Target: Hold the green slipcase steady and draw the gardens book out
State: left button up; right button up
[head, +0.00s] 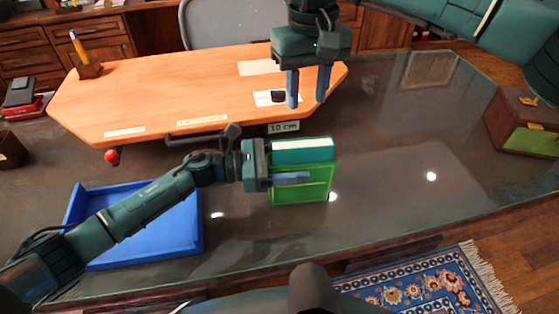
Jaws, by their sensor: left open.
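The green slipcase (300,195) stands on the dark glossy table near the middle of the head view. A teal book with a pale strip along its top (302,150) shows at the slipcase's upper side; I cannot read a title. My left gripper (291,178) is at the slipcase from the left. One blue finger lies across its near face; the other finger is hidden, and I cannot tell whether the finger touches. My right gripper (308,93) is open and empty, its two fingers apart and pointing down, above the orange board and beyond the book.
An orange wooden board (200,95) with paper labels and a handle lies behind the slipcase, with a "10 cm" label (284,127) at its edge. A blue tray (186,240) is at left front. A wooden box (522,122) stands far right. The table right of the slipcase is clear.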

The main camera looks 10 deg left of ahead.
aim_at(304, 143)
pick_arm(q)
jog(key=c, duration=1.1)
jog(key=shift+c, duration=0.2)
pick_arm(e)
jog(key=shift+o, duration=1.6)
jog(key=shift+m, duration=0.4)
notch_tip(304, 143, down, 13)
jog(key=m+y, duration=0.1)
jog(key=m, duration=1.9)
jog(key=shift+r+y, duration=0.1)
jog(key=shift+y, duration=0.3)
